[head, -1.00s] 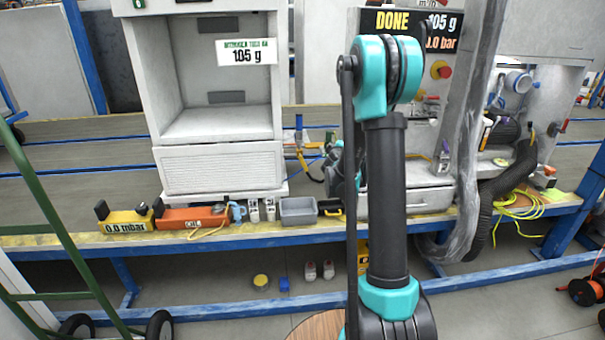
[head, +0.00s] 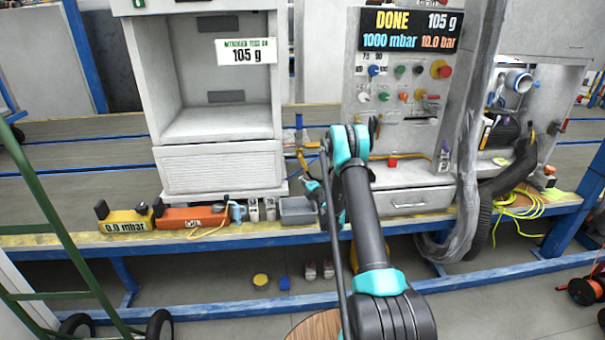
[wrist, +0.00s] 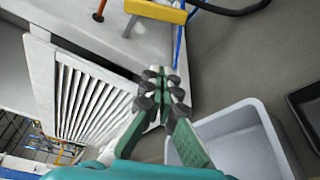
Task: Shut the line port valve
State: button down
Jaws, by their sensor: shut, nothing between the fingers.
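My gripper (wrist: 163,92) is shut and empty in the wrist view, its dark-padded fingertips together. It is above the bench, beside the white louvred cabinet side and the grey bin. A yellow bar-like handle (wrist: 157,10), with blue and dark lines beside it, shows at the top of the wrist view, apart from my fingertips. In the head view a yellow fitting (head: 301,158) with a blue upright part stands right of the white cabinet. I cannot tell for sure which part is the line port valve. My arm and gripper (head: 314,190) partly cover that area.
The grey bin (head: 297,211) is at the bench's front edge; it shows in the wrist view (wrist: 235,145). The white cabinet (head: 222,168) stands left, the control panel (head: 405,85) right, reading DONE. A yellow box (head: 127,221) and an orange box (head: 192,217) lie front left.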

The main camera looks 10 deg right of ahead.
aim_at(303, 161)
jog(key=w, duration=0.9)
jog(key=shift+w+d, duration=0.15)
jog(key=shift+d, duration=0.15)
jog(key=shift+r, duration=0.1)
jog(key=shift+d, duration=0.15)
jog(key=shift+d+n, duration=0.1)
jog(key=shift+n, duration=0.2)
